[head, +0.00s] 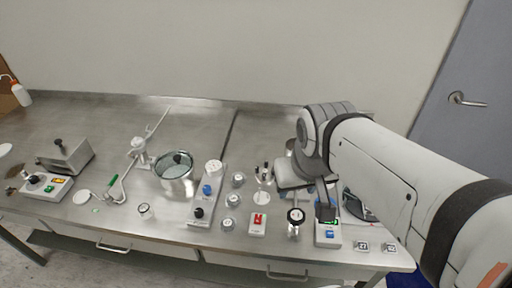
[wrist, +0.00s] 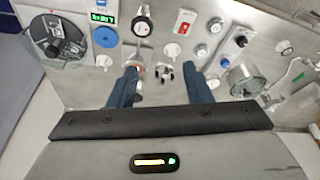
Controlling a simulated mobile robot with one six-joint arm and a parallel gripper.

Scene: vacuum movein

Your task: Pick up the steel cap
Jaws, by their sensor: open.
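My gripper (wrist: 160,69) is open, with its two blue fingers spread apart in the wrist view. A small fitting with dark knobs shows between the fingertips, and nothing is held. Several small round steel pieces stand on the steel table; one (head: 238,180) is right of the pump board, another (head: 231,199) is nearer the front, and a third (head: 228,224) is nearest the front. Two of them show right of my fingers in the wrist view (wrist: 201,50). I cannot tell for sure which piece is the steel cap. My arm covers the right part of the table in the head view.
A glass-lidded steel pot (head: 176,175) stands left of the board with knobs (head: 206,204). A red switch box (head: 258,224), a round gauge (head: 295,216) and a box with a green display (head: 328,234) line the front. A wall closes the back.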

